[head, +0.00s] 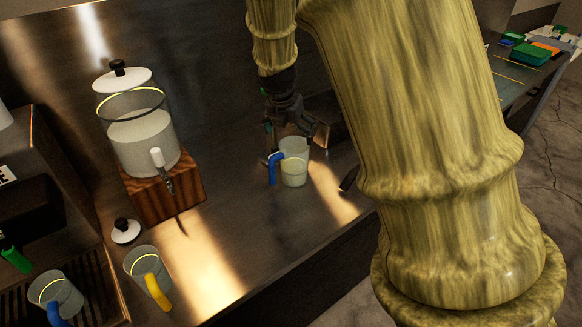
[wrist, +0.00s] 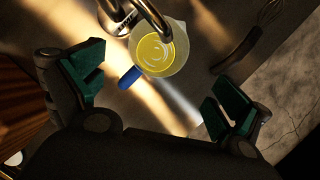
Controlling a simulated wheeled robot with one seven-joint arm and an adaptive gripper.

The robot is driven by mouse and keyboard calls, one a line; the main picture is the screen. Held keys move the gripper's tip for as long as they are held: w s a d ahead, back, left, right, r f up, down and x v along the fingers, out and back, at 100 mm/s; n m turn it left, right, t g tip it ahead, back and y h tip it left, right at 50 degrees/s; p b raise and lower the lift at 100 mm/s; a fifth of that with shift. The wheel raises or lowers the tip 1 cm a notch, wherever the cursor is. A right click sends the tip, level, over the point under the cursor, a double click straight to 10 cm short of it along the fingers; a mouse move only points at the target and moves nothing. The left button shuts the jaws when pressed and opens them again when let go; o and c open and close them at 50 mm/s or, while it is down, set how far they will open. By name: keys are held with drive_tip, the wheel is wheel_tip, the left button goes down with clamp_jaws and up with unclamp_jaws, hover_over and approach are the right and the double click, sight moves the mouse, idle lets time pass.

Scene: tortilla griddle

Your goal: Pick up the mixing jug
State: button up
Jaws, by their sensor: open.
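A clear jug (head: 293,172) with a blue handle and pale yellow liquid stands upright on the metal counter; I take it for the mixing jug. My gripper (head: 296,130) is open, just above and behind it, and partly overlaps its rim in the head view. In the wrist view the jug (wrist: 172,60) is at the top centre, beyond the gap between the spread fingers of my gripper (wrist: 156,90). Its blue handle (wrist: 130,77) points to the lower left. Nothing is between the fingers. A shiny curved metal part covers some of the jug's rim in the wrist view.
A drink dispenser (head: 140,135) on a wooden base (head: 165,195) stands to the left. A yellow-handled jug (head: 143,262), another blue-handled jug (head: 60,297) and a white lid (head: 126,231) are at lower left.

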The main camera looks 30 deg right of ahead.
sight(294, 146)
drive_tip(key=shift+w+p+x, duration=0.15)
drive_tip(key=shift+p+x, duration=0.8)
drive_tip(key=shift+x, duration=1.4)
drive_tip(key=shift+w+p+x, duration=0.15)
drive_tip(key=shift+p+x, duration=0.75)
drive_tip(key=shift+x, duration=1.5)
drive_tip(key=shift+d+r, duration=0.1)
drive_tip(key=shift+r, duration=0.05)
drive_tip(key=c, duration=1.8)
drive_tip(key=shift+c, duration=1.2)
